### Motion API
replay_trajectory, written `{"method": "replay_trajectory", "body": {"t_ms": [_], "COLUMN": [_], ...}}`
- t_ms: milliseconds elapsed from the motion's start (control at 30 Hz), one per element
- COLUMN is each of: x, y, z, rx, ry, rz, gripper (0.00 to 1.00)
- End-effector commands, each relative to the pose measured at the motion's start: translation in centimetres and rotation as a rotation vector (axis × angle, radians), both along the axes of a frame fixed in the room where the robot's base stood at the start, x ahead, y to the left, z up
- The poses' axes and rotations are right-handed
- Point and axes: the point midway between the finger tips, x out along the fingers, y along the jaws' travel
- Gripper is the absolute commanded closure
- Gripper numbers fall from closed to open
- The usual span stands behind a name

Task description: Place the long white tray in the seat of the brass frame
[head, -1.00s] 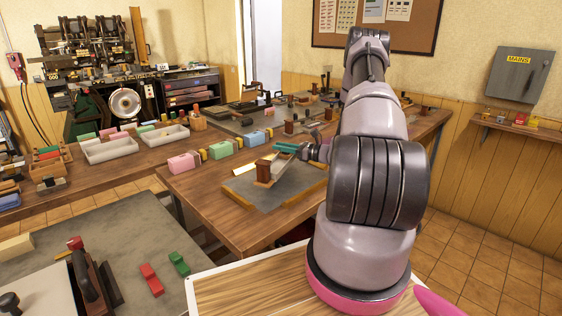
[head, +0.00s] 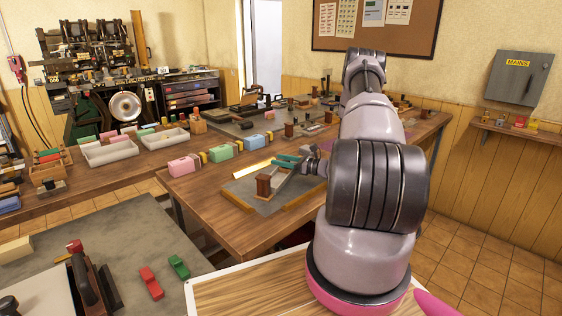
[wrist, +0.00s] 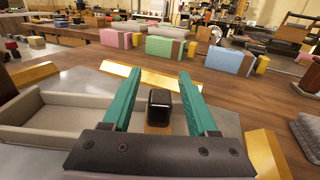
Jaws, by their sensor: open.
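The brass frame is a set of yellow bars around a grey plate on the wooden bench; one bar (head: 302,200) shows in the head view and the far bar (wrist: 150,76) in the wrist view. My gripper (head: 284,160) is above the plate in the head view.
Pink (head: 184,165), green (head: 221,151) and blue (head: 256,141) boxes line the bench's far left edge. Two shallow white trays (head: 108,151) sit on the other bench.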

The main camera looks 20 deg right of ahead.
Motion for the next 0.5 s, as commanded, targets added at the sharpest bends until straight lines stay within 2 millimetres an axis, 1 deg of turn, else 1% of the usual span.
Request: {"method": "replay_trajectory", "body": {"t_ms": [167,500], "x": [-1.4,-6.6], "y": [-1.4,-6.2], "z": [0.0,0.0], "rx": [0.0,0.001], "ry": [0.001,0.001], "rz": [-0.004,-0.003], "gripper": [0.41,0.41]}}
